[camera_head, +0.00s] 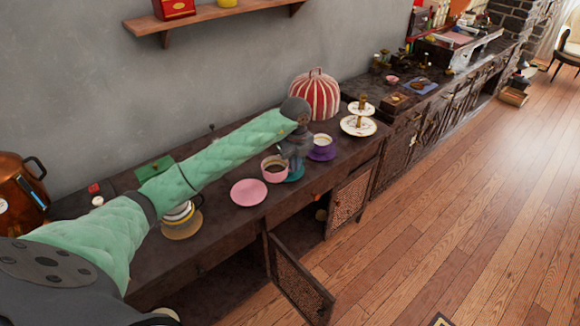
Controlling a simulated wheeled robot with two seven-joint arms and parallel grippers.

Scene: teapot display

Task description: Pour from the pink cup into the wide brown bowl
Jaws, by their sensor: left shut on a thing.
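The pink cup (274,171) stands roughly upright with dark brown liquid in it. My left gripper (290,160) is at the cup's right side and shut on it. The gripper is small in view and the arm partly covers it, so its fingertips are hard to make out. A pink saucer (249,192) lies empty to the left of the cup. I cannot make out a wide brown bowl; the arm may hide part of the counter behind it. My right gripper is not in view.
A teal saucer (296,176) lies just right of the cup. A white cup on a purple saucer (322,154), a red-striped cosy (314,95) and a tiered plate stand (358,126) are further right. A cabinet door (299,283) hangs open below the counter.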

